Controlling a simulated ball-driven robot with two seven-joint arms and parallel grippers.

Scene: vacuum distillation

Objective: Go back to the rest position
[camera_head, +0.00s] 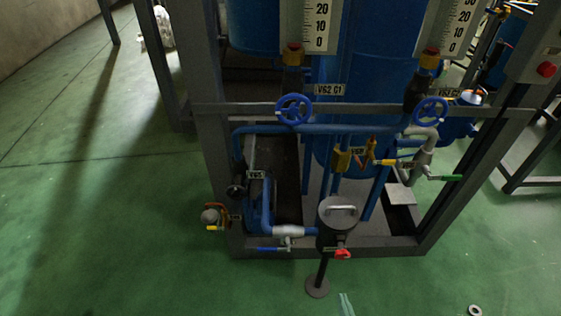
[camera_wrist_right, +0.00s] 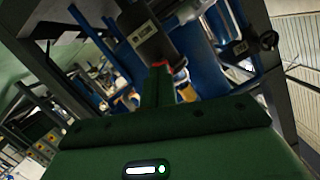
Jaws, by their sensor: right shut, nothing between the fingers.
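My right gripper (camera_head: 346,304) shows only as thin fingertips at the bottom edge of the head view, over the green floor and in front of the frame. In the right wrist view its dark green fingers (camera_wrist_right: 159,85) are together with nothing between them. A dark cylindrical pot (camera_head: 336,221) with a red-handled valve (camera_head: 342,254) stands on a post beyond the fingertips. The pot also shows in the right wrist view (camera_wrist_right: 142,38), with red just past the fingertips; I cannot tell whether they touch. My left gripper is not in view.
A grey steel frame (camera_head: 431,243) carries blue pipes, blue handwheels (camera_head: 294,109), several small valves and blue tanks (camera_head: 372,85). The post's round foot (camera_head: 317,287) stands on the floor. A small ring (camera_head: 475,310) lies at right. Green floor at left is mostly clear.

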